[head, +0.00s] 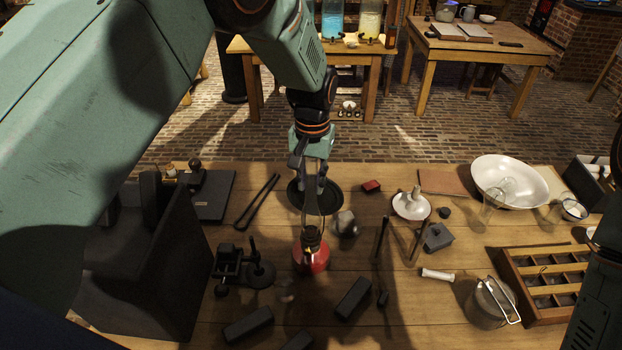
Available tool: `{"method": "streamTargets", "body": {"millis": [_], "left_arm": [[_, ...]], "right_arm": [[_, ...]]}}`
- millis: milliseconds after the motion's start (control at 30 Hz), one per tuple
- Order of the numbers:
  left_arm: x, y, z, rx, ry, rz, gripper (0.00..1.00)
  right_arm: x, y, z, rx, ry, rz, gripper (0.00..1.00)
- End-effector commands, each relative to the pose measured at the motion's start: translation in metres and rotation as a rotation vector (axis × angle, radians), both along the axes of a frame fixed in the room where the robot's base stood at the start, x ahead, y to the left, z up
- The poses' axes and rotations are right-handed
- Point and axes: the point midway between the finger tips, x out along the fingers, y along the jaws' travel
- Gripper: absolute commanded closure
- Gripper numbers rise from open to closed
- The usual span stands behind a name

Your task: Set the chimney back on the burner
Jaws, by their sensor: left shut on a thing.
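The burner (311,259) is a small lamp with a red base and a dark collar, upright on the wooden table near the middle. The clear glass chimney (313,206) is hard to make out against the dark round plate behind it. It stands upright directly over the burner in this view, and its lower end appears at the collar; I cannot tell whether they touch. My left gripper (311,180) reaches down from above and is shut on the upper part of the chimney. My right gripper is out of view.
A dark round plate (338,198) lies behind the burner, a dark stand (262,274) to its left. Upright dark rods (381,240) and a black block (353,297) are to its right.

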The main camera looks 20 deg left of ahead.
Motion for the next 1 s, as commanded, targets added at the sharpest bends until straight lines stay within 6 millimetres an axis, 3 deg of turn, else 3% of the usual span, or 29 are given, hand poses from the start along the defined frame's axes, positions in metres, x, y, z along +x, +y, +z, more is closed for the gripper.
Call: {"method": "streamTargets", "body": {"millis": [967, 1000], "left_arm": [[0.000, 0.000, -0.019, 0.000, 0.000, 0.000, 1.00], [0.000, 0.000, -0.019, 0.000, 0.000, 0.000, 0.73]], "right_arm": [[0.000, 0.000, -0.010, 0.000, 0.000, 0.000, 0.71], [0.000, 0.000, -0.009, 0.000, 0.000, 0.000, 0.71]]}}
